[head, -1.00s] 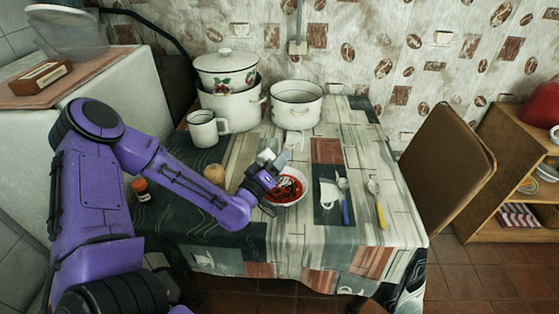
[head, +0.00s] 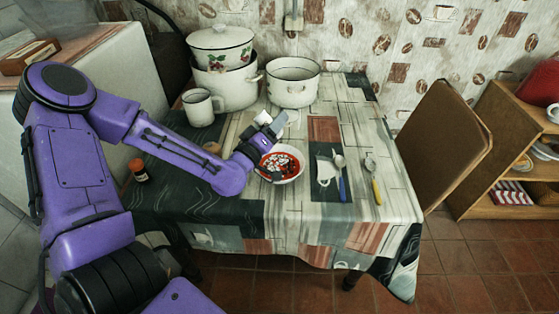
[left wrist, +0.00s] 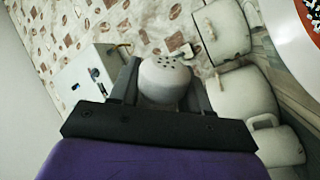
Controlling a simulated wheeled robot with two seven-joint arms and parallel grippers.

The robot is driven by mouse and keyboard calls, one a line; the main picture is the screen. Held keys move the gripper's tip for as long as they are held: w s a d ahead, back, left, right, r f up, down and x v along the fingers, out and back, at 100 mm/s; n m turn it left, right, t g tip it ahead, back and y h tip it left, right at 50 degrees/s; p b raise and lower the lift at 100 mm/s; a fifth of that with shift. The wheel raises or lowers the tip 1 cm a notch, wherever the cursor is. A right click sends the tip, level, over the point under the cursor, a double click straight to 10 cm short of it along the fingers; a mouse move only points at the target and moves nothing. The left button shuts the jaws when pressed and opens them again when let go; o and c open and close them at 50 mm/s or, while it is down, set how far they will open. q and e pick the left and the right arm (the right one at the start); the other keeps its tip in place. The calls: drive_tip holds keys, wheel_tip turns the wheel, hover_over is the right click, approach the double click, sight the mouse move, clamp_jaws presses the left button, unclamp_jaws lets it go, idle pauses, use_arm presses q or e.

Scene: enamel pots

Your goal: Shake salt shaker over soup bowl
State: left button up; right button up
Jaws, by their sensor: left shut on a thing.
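My left gripper (head: 268,134) is shut on the salt shaker, just above the far left rim of the soup bowl (head: 302,167). In the left wrist view the shaker (left wrist: 164,82) is a pale, rounded body with dark holes in its end, between the two fingers of the gripper (left wrist: 165,90). In the head view the shaker is small and partly hidden by the fingers. The white bowl holds red soup with white specks and dark bits; its edge also shows in the left wrist view (left wrist: 276,22). My right gripper is out of view.
A white mug (head: 199,108), a lidded pot on a larger one (head: 240,92) and an open pot (head: 293,86) stand at the back. A small red-capped jar (head: 138,171) is at left. A blue-handled utensil (head: 342,186) and yellow-handled spoon (head: 375,183) lie right of the bowl.

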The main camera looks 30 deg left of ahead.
use_arm(q)
wheel_tip(320, 180, down, 5)
drive_tip(key=r+n+p, duration=0.2)
drive_tip(key=n, duration=0.2)
drive_tip(key=r+n+y+p, duration=0.1)
drive_tip(key=r+n+p, duration=0.1)
drive_tip(key=n, duration=0.1)
drive_tip(key=r+n+y+p, duration=0.1)
drive_tip(key=r+n+p, duration=0.1)
drive_tip(key=n+p, duration=0.1)
drive_tip(key=shift+s+a+r+n, duration=0.15)
drive_tip(key=shift+a+r+n, duration=0.1)
drive_tip(key=shift+n, duration=0.55)
drive_tip(key=shift+r+n+y+p, duration=0.3)
drive_tip(key=shift+n+y+p, duration=0.2)
drive_tip(key=shift+n, duration=0.5)
drive_tip(key=shift+s+a+n, duration=0.1)
drive_tip(key=shift+a+n, duration=0.05)
drive_tip(key=shift+n, duration=0.35)
drive_tip(key=shift+f, duration=0.15)
